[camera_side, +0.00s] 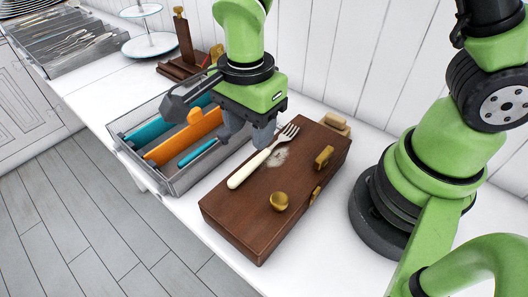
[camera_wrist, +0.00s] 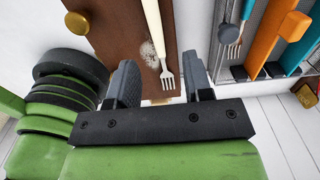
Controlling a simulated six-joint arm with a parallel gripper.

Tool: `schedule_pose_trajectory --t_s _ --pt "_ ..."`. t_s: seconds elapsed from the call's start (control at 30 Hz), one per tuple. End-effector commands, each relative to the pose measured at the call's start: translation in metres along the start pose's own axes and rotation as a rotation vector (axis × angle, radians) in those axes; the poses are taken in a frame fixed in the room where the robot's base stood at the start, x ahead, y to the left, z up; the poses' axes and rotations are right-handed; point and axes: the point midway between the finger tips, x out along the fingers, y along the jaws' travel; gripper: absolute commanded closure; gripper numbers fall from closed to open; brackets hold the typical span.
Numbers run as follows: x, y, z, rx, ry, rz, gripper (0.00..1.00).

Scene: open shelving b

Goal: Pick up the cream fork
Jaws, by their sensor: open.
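The cream fork (camera_side: 257,161) has a cream handle and metal tines. It lies flat on the dark brown wooden box (camera_side: 240,220), its tines toward the back right. It also shows in the wrist view (camera_wrist: 154,35), with its tines between my finger lines. My gripper (camera_side: 246,138) is open and empty, its fingers pointing down above the box beside the fork's tine end. In the wrist view my two fingers (camera_wrist: 160,78) stand on either side of the tines. I cannot tell the exact height gap.
The box has brass knobs (camera_side: 279,201) and a whitish patch. A wooden stand (camera_side: 186,45) is behind the tray. A tiered white stand (camera_side: 150,44) and cutlery tray (camera_side: 42,60) are farther left.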

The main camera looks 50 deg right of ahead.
Motion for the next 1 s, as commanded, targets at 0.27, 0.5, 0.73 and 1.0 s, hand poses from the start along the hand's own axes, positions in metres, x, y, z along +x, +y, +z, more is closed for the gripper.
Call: schedule_pose_trajectory --t_s 0.27,0.5,0.73,1.0 --pt "0.028 0.003 -0.001 0.000 0.002 0.005 0.54" --pt "0.061 0.005 -0.001 0.000 -0.001 0.003 0.54" --pt "0.067 0.004 0.000 0.000 -0.004 -0.002 0.54" --pt "0.067 0.004 -0.001 0.000 -0.004 -0.002 0.93"
